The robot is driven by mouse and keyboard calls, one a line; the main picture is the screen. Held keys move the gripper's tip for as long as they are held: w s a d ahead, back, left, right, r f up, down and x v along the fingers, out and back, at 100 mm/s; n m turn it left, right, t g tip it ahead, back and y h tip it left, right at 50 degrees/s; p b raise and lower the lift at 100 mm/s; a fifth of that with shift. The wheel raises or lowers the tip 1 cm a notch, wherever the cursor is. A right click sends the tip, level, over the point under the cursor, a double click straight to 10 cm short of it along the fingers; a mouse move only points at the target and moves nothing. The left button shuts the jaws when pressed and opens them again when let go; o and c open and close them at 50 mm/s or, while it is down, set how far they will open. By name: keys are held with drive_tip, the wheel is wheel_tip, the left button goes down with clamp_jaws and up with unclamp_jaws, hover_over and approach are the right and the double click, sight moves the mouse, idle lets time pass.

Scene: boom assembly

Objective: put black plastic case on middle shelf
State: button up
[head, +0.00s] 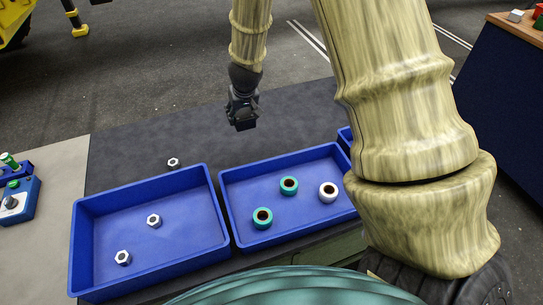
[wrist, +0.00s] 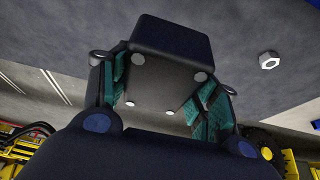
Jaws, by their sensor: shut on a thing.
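My gripper (head: 240,96) hangs at the end of my arm above the dark mat, beyond the blue trays in the head view. It is shut on the black plastic case (head: 245,122), which is small and dark there. In the wrist view the case (wrist: 172,42) sits between the two fingers with teal pads (wrist: 165,100). A greyish face of the case with small round light spots shows toward the wrist camera. Dark gripper parts cover the lower part of that view. I cannot make out a middle shelf in either view.
A left blue tray (head: 85,245) holds two hex nuts; a right blue tray (head: 228,200) holds teal and white rings. A loose nut (head: 174,162) lies on the dark mat (head: 130,145). A blue control box (head: 22,200) stands at left, and a wood-topped cabinet (head: 500,90) at right.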

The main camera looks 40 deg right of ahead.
wheel_tip(320, 180, down, 4)
drive_tip(key=shift+w+r+b, duration=0.1)
drive_tip(key=shift+r+b, duration=0.05)
drive_tip(key=shift+b, duration=1.05)
drive_tip(key=shift+f+b, duration=0.6)
drive_tip(key=shift+b, duration=0.1)
drive_tip(key=shift+f+p, duration=0.75)
drive_tip(key=shift+f, duration=4.25)
drive_tip(key=shift+f, duration=0.1)
drive_tip(key=o, duration=1.1)
drive_tip(key=shift+o, duration=0.2)
